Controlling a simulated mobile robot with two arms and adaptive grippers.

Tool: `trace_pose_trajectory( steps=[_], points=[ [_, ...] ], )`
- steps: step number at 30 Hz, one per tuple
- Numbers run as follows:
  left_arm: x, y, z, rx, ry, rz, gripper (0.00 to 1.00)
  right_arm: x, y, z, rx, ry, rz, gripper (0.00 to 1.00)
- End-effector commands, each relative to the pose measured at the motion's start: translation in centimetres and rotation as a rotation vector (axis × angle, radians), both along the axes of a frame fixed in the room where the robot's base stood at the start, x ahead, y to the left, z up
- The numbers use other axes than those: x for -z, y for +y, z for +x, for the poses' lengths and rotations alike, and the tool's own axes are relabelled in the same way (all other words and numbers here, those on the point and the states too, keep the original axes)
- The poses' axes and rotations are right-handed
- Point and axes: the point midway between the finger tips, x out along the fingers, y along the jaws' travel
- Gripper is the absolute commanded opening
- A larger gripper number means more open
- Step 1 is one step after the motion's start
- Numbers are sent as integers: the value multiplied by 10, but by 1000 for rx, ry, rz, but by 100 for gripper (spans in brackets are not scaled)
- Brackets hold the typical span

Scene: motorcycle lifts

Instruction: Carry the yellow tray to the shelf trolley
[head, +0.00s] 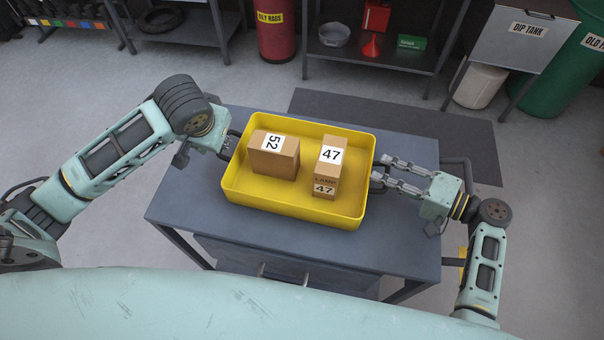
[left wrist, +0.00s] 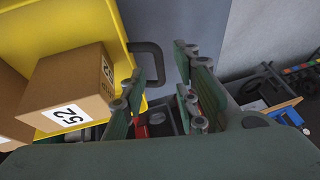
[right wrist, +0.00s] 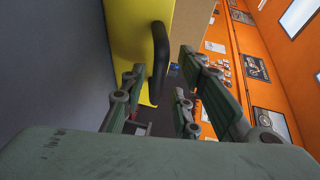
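The yellow tray (head: 290,212) lies flat on a dark grey worktop (head: 190,195). It holds a box marked 52 (head: 272,165) and a box marked 47 (head: 332,165). My right gripper (head: 388,171) is open at the tray's right end; in the right wrist view the tray's dark handle (right wrist: 161,60) shows ahead of its parted fingers (right wrist: 158,90). My left gripper (head: 232,142) is at the tray's left end, partly hidden by its wrist. In the left wrist view its fingers (left wrist: 160,75) are apart, with the left handle (left wrist: 155,58) near them. I cannot tell which thing is the shelf trolley.
A dark mat (head: 465,145) lies behind the worktop. Along the back stand a low rack (head: 370,58), a red oily-rags bin (head: 275,30), a dip tank (head: 525,35) and a green drum (head: 565,75). Pale floor is free to the left.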

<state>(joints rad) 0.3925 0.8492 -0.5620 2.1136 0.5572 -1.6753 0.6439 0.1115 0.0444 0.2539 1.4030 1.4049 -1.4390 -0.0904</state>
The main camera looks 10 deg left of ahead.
Motion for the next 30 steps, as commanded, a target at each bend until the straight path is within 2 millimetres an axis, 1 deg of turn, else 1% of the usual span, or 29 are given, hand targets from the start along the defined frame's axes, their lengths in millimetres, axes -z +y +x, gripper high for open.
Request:
trace_pose_trajectory(
  steps=[1,6,11,14,17,24,27,30],
  points=[
    [-11,-2,-3,2,-4,-1,28,0,0,0,0,0,0,29],
    [-36,-7,-14,0,-3,0,28,0,0,0,0,0,0,29],
    [-47,-8,-20,0,0,1,28,0,-1,0,0,0,0,29],
    [-49,-9,-21,0,0,1,28,-1,-8,-3,0,1,-2,29],
    [-49,-9,-21,-1,1,1,28,-3,-22,-8,1,0,-3,29],
    [-49,-9,-21,-1,1,1,28,-13,-70,-28,0,1,-4,29],
    [-49,-9,-21,-1,1,1,28,-17,-86,-34,1,1,-3,29],
    [-48,-9,-21,-1,1,1,28,-19,-99,-40,0,1,-2,29]
  ],
)
